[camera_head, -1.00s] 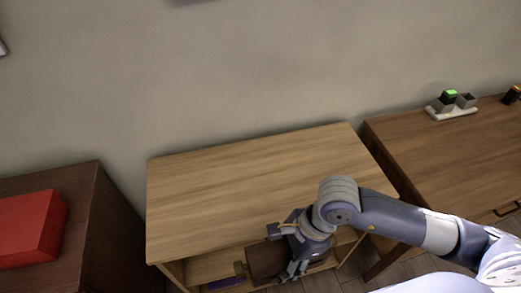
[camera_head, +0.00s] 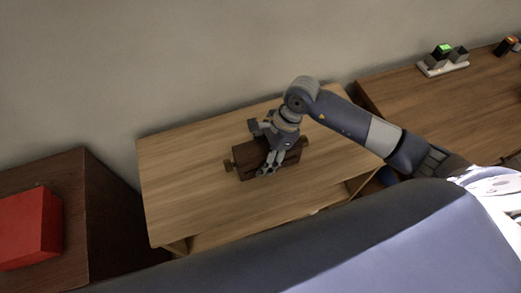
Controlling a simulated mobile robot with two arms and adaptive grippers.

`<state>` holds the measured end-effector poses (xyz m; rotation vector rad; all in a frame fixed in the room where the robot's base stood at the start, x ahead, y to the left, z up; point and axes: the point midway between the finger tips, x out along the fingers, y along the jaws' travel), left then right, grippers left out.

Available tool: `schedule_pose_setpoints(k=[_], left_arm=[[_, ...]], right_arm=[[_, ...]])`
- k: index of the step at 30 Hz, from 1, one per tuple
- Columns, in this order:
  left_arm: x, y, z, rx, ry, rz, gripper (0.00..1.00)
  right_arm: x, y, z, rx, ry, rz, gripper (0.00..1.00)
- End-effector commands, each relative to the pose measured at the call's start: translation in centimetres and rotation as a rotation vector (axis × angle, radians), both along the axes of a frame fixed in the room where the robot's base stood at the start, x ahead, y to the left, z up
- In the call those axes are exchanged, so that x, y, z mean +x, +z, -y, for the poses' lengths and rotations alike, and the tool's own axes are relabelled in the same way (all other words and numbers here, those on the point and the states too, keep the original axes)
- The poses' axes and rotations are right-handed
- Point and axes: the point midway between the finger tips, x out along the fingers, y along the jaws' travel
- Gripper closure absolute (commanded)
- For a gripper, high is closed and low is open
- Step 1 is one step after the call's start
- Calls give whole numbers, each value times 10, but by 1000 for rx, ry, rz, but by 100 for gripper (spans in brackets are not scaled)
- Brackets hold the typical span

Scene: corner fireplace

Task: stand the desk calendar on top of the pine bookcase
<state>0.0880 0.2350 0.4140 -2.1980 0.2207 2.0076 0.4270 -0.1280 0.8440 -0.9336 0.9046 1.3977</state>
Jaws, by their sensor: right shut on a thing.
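The pine bookcase (camera_head: 190,200) stands against the wall in the middle of the head view, its bare light-wood top facing up. My right gripper (camera_head: 268,170) is over the middle of that top, shut on a dark brown block-like thing with small brass-coloured knobs at its ends, which I take to be the desk calendar (camera_head: 250,166). Its face is partly hidden by the fingers. I cannot tell whether it touches the top or is just above it. My left gripper is not in view.
A dark cabinet with a red box (camera_head: 30,228) stands at the left. A brown desk (camera_head: 415,100) at the right bears a white tray (camera_head: 443,68) with small cups. The bookcase top is clear around the calendar. My own body covers the lower foreground.

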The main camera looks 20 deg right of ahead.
Motion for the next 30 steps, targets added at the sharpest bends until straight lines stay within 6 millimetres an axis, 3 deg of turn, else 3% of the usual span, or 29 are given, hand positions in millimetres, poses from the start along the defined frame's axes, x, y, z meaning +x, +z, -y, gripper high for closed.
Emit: schedule_pose_setpoints(k=[10,16,28,29,30], left_arm=[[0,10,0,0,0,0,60],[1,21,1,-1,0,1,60],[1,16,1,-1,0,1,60],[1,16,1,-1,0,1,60],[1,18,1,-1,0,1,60]], right_arm=[[29,-3,5,2,-1,-3,75],[27,-33,5,2,0,-3,75],[28,-41,5,0,2,1,75],[27,-42,6,-1,1,0,43],[27,-41,6,0,1,-1,34]])
